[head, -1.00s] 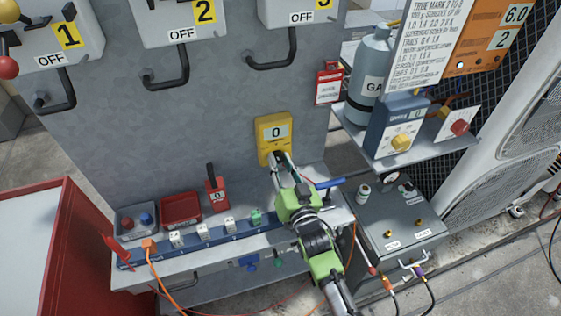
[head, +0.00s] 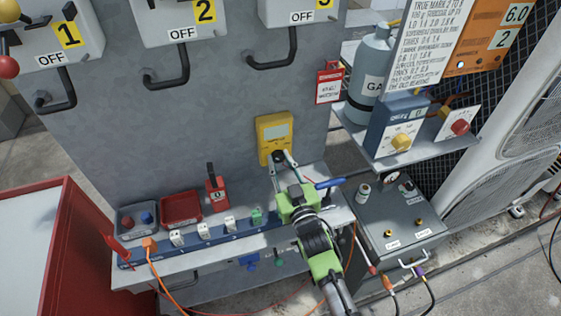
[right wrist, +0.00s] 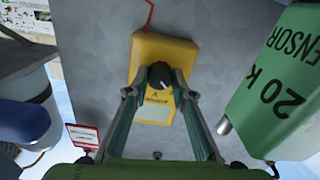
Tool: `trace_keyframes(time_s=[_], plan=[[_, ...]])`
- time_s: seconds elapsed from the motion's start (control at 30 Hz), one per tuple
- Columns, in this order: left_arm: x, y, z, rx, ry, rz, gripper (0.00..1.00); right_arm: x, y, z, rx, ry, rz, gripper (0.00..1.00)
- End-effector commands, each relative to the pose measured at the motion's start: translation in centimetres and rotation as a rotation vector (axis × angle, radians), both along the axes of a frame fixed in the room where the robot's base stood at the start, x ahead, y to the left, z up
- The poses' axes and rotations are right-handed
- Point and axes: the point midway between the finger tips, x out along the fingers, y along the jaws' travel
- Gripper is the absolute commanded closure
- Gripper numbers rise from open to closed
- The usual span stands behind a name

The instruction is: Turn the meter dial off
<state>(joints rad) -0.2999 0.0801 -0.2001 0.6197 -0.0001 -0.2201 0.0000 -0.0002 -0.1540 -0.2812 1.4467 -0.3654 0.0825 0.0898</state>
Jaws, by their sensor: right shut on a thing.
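The yellow meter (head: 273,133) is upright against the grey cabinet face, and its display is blank. Its black dial (right wrist: 159,75) shows in the right wrist view, with a small white mark on it. In the head view the dial (head: 279,156) is partly covered by the fingertips. My right gripper (head: 281,160) comes up from below and is shut on the dial. In the right wrist view its fingers (right wrist: 160,92) lie on either side of the dial. My left gripper is not in view.
A shelf below the meter holds a red tray (head: 181,209), a red handheld device (head: 215,191) and a blue rail (head: 200,243) with white blocks. A grey box (head: 398,225) stands right of my arm. A green "SENSOR 20 K" block (right wrist: 280,85) is close in the right wrist view.

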Motion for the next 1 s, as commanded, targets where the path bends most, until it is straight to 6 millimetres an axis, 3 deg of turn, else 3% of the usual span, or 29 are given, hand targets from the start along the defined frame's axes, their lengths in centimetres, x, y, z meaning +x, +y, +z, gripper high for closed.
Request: trace_keyframes(time_s=[0.23, 0.27, 0.3, 0.73, 1.0], plan=[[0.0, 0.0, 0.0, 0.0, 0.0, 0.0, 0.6, 0.0, 0.0, -0.1, -0.003, 0.001, 0.0, 0.99], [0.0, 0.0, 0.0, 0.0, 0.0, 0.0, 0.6, 0.0, 0.0, -0.1, -0.003, 0.001, 0.0, 0.69], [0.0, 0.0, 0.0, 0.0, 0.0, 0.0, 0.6, 0.0, 0.0, -0.1, -0.003, 0.001, 0.0, 0.6], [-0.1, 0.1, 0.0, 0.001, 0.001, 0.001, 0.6, -0.6, -0.2, -0.1, -0.001, 0.002, 0.0, 0.6], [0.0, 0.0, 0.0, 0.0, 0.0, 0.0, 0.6, -5.4, -1.7, -0.2, -0.002, 0.004, 0.0, 0.6]])
